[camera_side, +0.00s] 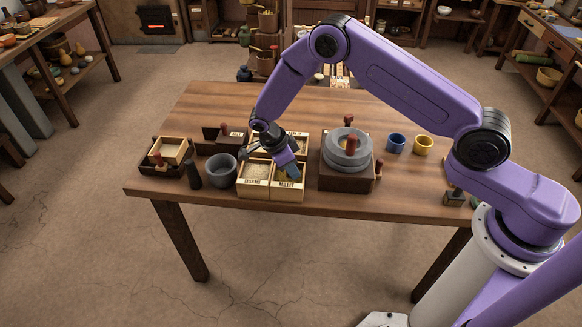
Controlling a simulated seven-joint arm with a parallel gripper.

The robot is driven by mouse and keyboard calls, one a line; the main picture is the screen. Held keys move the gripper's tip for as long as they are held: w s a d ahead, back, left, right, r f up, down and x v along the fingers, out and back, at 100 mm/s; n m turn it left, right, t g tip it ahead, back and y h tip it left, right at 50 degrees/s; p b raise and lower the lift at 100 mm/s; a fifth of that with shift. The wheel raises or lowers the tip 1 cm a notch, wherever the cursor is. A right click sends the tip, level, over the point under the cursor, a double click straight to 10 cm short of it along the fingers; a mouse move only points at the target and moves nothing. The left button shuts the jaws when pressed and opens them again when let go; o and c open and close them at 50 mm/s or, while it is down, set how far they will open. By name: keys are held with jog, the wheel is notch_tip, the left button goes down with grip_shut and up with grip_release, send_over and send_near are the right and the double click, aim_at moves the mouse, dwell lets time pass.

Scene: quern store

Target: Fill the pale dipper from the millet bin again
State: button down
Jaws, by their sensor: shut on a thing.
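The millet bin (288,195) is a pale wooden box with a dark "MILLET" label, near the table's front edge. It is joined on the left by a like box marked "SESAME" (254,182). My gripper (292,173) points down into the millet bin from above. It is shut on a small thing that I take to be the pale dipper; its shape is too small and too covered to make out. Its bowl, and whether grain lies in it, cannot be seen. No pale dipper shows elsewhere.
A stone quern (347,155) with an upright handle stands right of the bins. Blue (396,143) and yellow (423,145) cups stand farther right. A grey bowl (221,170) and dark pestle-like post (194,174) stand left. The table's back (215,100) is clear.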

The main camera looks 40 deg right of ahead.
jog(key=shift+r, duration=4.05)
